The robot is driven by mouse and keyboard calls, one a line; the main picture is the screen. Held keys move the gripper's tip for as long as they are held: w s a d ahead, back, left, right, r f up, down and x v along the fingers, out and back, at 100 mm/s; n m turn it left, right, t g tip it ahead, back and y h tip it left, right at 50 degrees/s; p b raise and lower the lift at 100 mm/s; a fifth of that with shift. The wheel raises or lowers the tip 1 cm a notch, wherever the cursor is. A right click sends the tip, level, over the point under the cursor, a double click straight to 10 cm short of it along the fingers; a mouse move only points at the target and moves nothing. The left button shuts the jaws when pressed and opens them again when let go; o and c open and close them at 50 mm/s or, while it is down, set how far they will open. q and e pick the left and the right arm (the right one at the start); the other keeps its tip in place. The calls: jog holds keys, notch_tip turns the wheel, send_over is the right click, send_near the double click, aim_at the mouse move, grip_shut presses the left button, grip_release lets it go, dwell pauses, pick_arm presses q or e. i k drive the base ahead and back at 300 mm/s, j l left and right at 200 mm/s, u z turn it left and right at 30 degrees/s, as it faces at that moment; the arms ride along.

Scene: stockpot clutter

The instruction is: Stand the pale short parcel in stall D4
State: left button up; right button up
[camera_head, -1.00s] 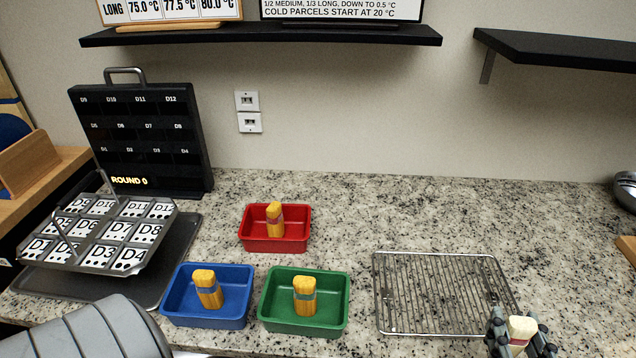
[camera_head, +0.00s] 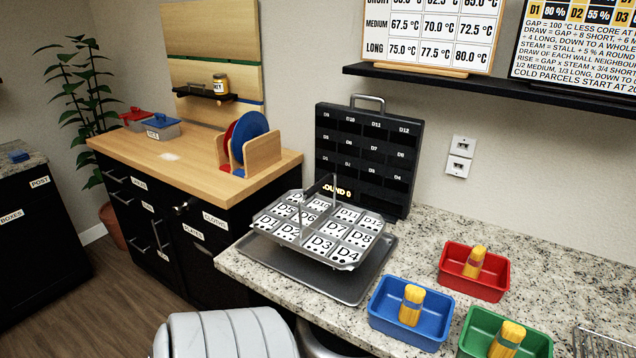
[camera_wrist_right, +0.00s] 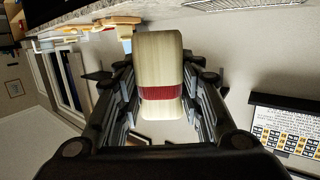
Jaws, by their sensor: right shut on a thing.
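The pale short parcel (camera_wrist_right: 159,65), cream with a dark red band, is in the right wrist view. My right gripper (camera_wrist_right: 160,95) is shut on it, with a finger on each side. The tiered stall rack (camera_head: 320,232) with white labelled cells stands on a dark grey tray in the head view. Stall D4 (camera_head: 346,254) is its front right corner cell, marked with dark dots. The right gripper is outside the head view now. My left gripper is not in view; a grey ribbed part of my own body shows at the bottom.
Blue (camera_head: 408,325), red (camera_head: 474,272) and green (camera_head: 505,338) bins, each holding a yellow banded bundle, stand right of the rack. A black board (camera_head: 367,160) labelled with stalls stands behind it. A wire rack (camera_head: 598,343) is at the lower right edge.

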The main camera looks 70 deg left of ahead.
aim_at(344, 257)
jog(key=u, duration=1.35)
